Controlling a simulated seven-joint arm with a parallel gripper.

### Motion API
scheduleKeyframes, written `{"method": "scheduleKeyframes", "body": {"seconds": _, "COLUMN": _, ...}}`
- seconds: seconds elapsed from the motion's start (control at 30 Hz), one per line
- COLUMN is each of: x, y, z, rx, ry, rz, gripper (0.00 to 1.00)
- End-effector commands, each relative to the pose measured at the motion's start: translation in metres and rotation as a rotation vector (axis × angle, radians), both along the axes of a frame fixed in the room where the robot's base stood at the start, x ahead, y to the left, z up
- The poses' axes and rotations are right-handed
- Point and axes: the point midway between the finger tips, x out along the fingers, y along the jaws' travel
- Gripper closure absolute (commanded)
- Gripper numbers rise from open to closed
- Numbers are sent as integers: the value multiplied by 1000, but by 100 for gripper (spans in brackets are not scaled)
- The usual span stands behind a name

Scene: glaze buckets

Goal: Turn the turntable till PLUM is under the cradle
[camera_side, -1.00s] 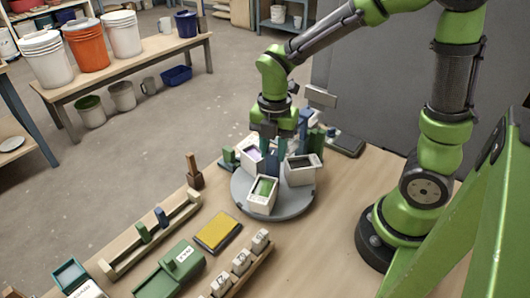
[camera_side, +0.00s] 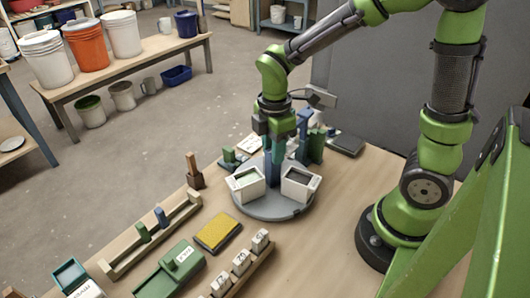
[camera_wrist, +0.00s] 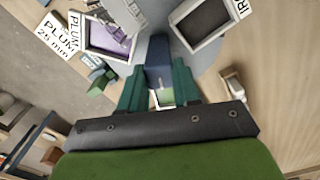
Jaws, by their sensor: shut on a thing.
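The grey round turntable (camera_side: 270,211) carries small white buckets. In the side view, one bucket with green inside (camera_side: 246,183) is at front left, and one with dark inside (camera_side: 300,183) is at front right. My gripper (camera_side: 272,160) points down at the middle. The wrist view shows my gripper (camera_wrist: 158,88) shut on a blue handle (camera_wrist: 158,52). There, the purple-filled bucket labelled PLUM (camera_wrist: 108,42) is at upper left, with a grey-purple part overlapping it that may be the cradle. The dark bucket (camera_wrist: 205,20) has a partly cut-off label.
A card reading PLUM 25 mm (camera_wrist: 60,38) lies beside the turntable. Blue and green posts (camera_side: 304,135) stand close behind it. A yellow pad (camera_side: 218,231), a wooden rack (camera_side: 150,235) and a green box (camera_side: 170,272) lie in front.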

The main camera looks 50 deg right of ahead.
Motion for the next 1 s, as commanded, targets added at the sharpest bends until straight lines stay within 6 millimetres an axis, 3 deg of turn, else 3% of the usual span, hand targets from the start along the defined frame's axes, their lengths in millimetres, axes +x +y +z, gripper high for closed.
{"method": "scheduleKeyframes", "body": {"seconds": 0.43, "x": 0, "y": -1, "z": 1, "rx": 0, "ry": -1, "rz": -596, "gripper": 100}}
{"method": "scheduleKeyframes", "body": {"seconds": 0.83, "x": 0, "y": -1, "z": 1, "rx": 0, "ry": -1, "rz": -663, "gripper": 100}}
{"method": "scheduleKeyframes", "body": {"seconds": 0.87, "x": 0, "y": -1, "z": 1, "rx": 0, "ry": -1, "rz": -663, "gripper": 67}}
{"method": "scheduleKeyframes", "body": {"seconds": 1.0, "x": 0, "y": -1, "z": 1, "rx": 0, "ry": -1, "rz": -662, "gripper": 47}}
